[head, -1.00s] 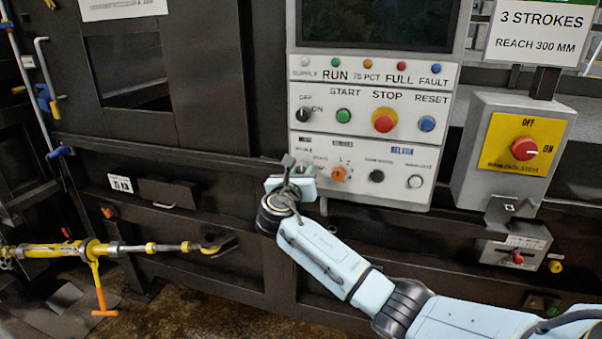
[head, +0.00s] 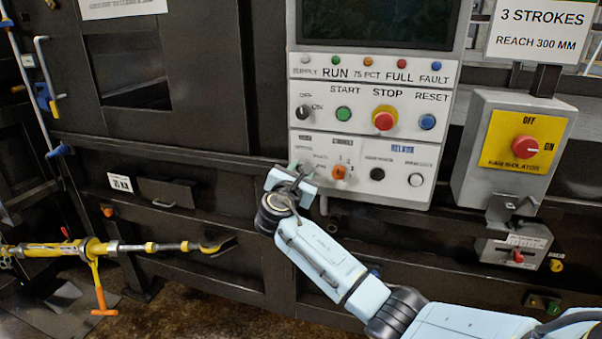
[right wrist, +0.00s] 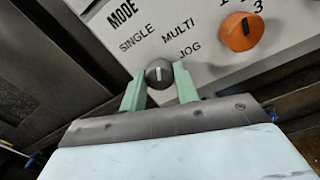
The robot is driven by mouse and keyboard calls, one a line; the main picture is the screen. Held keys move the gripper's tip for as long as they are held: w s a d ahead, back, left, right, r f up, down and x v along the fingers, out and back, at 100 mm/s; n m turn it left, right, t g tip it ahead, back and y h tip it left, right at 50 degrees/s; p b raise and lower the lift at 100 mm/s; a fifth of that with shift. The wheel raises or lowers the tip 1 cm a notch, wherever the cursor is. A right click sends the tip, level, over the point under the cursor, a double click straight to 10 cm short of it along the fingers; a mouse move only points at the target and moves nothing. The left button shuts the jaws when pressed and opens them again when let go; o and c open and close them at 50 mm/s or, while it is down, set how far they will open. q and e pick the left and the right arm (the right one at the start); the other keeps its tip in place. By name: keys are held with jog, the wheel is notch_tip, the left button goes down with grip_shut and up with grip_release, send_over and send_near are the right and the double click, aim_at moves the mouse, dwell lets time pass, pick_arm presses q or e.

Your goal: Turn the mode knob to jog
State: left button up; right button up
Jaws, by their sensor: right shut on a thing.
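The mode knob (right wrist: 158,73) is a small round black knob with a white line, on the grey control panel (right wrist: 215,75). Its labels SINGLE, MULTI and JOG show above and right of it in the right wrist view. The white line stands nearly upright in that view, pointing between SINGLE and MULTI. My right gripper (right wrist: 159,84) is shut on the knob, with one green finger on each side. In the head view my right gripper (head: 297,178) is at the panel's lower left corner and hides the knob. My left gripper is not in view.
An orange selector (head: 338,172) sits just right of the gripper, with a black knob (head: 377,174) further right. The red stop button (head: 383,120) is above. A yellow and red isolator (head: 524,147) stands at the right. A yellow bar tool (head: 60,249) is at lower left.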

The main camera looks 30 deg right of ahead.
jog(key=m+b, duration=0.6)
jog(key=m, duration=0.6)
jog(key=shift+b, duration=0.4)
jog(key=shift+m, duration=0.4)
jog(key=o, duration=1)
jog(key=shift+c, duration=0.2)
jog(key=shift+a, duration=0.1)
